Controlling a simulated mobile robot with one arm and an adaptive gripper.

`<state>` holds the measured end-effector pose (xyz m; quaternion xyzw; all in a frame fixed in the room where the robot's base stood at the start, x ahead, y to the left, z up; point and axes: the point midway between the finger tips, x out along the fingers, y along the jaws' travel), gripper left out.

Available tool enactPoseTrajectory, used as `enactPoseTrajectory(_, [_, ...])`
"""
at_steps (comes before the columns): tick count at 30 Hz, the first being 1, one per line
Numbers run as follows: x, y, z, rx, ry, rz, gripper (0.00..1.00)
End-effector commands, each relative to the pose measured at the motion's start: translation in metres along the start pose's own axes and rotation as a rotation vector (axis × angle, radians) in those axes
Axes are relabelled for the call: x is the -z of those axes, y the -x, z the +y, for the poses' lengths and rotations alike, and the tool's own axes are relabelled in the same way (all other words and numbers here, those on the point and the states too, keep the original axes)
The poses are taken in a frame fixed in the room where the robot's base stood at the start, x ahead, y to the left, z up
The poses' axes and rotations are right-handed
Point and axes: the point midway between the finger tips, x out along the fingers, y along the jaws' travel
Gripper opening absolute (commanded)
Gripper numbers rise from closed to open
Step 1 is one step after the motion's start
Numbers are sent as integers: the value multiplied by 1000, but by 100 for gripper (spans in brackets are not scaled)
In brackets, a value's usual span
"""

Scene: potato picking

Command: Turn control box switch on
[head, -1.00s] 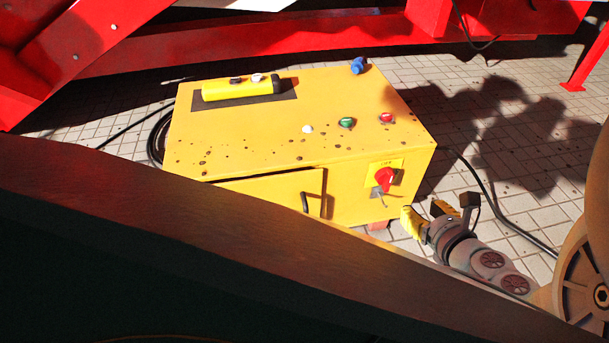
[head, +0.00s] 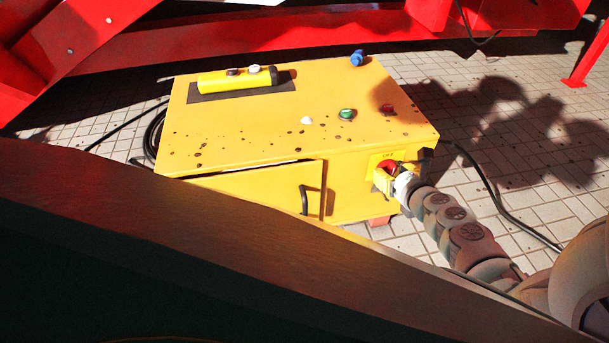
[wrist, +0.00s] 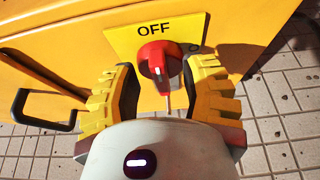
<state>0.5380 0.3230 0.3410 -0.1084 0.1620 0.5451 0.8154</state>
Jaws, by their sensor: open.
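The yellow control box (head: 270,130) stands on the tiled floor in the head view. Its red rotary switch (wrist: 160,62) sits on a yellow plate (wrist: 125,40) marked OFF, on the front face. The white mark on the switch knob shows in the wrist view. My gripper (wrist: 165,82) is open, with one yellow finger on each side of the red switch; I cannot tell whether they touch it. In the head view my gripper (head: 391,178) is at the box's front right and partly covers the switch (head: 388,167).
The box's front door has a black handle (head: 304,200), left of the switch. A yellow pendant (head: 238,79) and green button (head: 346,114) are on top. A black cable (head: 490,190) runs over the tiles at right. Red beams (head: 260,38) stand behind.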

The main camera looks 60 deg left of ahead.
Motion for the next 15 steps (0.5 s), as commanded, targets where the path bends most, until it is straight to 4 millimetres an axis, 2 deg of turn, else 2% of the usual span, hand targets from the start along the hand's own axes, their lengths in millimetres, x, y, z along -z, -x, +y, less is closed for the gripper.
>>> enactPoseTrajectory(4, [0, -8, 2, -3, 1, 1, 44])
enactPoseTrajectory(12, [-1, -8, 2, -3, 1, 0, 44])
enactPoseTrajectory(13, [-1, -8, 2, -3, 1, 0, 49])
enactPoseTrajectory(15, [-1, -8, 2, -3, 1, 0, 42])
